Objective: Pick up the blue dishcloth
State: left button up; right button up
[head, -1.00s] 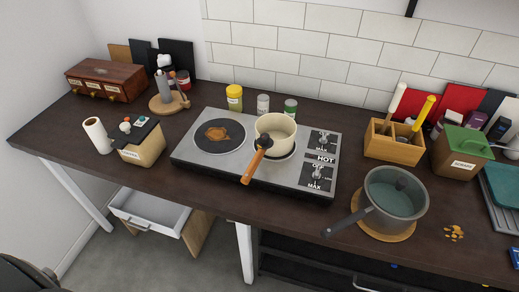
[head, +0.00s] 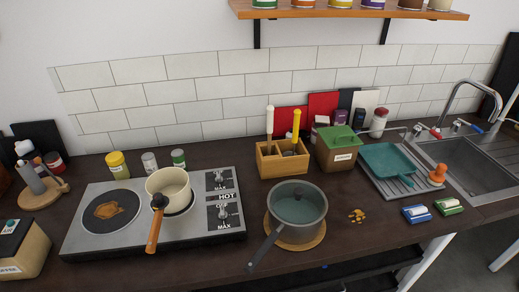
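A small blue-and-white folded cloth (head: 416,213), which looks like the blue dishcloth, lies flat on the dark countertop at the right, near its front edge. A similar green-and-white one (head: 448,206) lies just to its right, close by and apart from it. Neither of my grippers shows in the head view.
A teal pan (head: 385,158) lies on the drainer behind the cloths, with an orange object (head: 437,174) and the sink (head: 468,160) to the right. A lidded grey pot (head: 297,207) and a brown spill (head: 358,215) are to the left. A shelf (head: 350,14) hangs above.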

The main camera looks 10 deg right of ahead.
aim_at(414, 214)
jog(key=z, duration=1.65)
jog(key=u, duration=2.05)
jog(key=z, duration=2.05)
jog(key=i+l+u, duration=0.25)
jog(key=i+l, duration=0.2)
jog(key=l, duration=0.3)
jog(key=i+l+u, duration=0.15)
jog(key=i+l, duration=0.1)
jog(key=l, duration=0.1)
